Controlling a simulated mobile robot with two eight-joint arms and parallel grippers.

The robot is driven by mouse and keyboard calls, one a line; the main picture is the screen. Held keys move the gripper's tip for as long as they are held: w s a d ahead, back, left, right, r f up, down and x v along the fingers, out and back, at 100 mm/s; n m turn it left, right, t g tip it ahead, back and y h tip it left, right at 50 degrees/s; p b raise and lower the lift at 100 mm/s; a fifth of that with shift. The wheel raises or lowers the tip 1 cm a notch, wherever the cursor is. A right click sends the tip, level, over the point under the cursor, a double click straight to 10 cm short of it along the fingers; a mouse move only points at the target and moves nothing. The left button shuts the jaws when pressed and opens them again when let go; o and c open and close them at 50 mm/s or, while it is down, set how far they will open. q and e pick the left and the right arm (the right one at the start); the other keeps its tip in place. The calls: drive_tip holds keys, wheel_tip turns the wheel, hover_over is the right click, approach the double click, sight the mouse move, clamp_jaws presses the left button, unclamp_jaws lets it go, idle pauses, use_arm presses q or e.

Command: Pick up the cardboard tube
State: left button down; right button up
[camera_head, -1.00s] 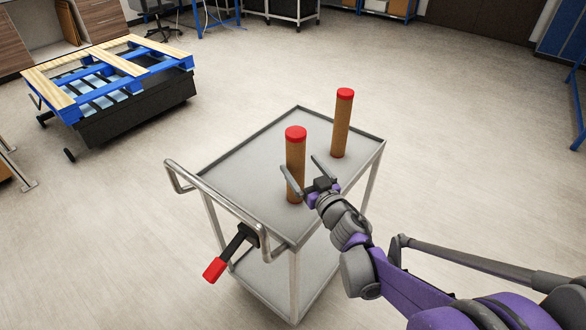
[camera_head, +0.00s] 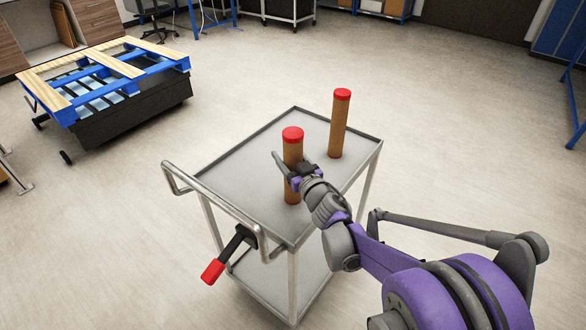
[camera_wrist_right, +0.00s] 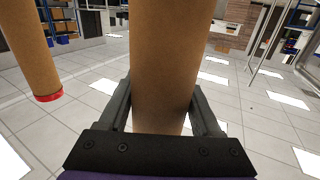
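Two brown cardboard tubes with red caps stand upright on a grey cart (camera_head: 235,185). The nearer tube (camera_head: 292,150) is left of the farther tube (camera_head: 339,125). My right gripper (camera_head: 289,164) is at the upper part of the nearer tube, with a finger on each side of it. In the right wrist view, which looks upside down, the nearer tube (camera_wrist_right: 165,60) passes between the two fingers (camera_wrist_right: 162,100). The fingers look open around it, with no clear grip. The farther tube (camera_wrist_right: 27,50) is at the left there. My left gripper is not in view.
The cart has a tubular handle (camera_head: 215,208) at its left side and a red-ended lever (camera_head: 213,271) below it. A blue and wood pallet (camera_head: 105,75) on a dark lift stands at the back left. The floor around the cart is clear.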

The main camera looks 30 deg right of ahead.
drive_tip(key=c, duration=0.9)
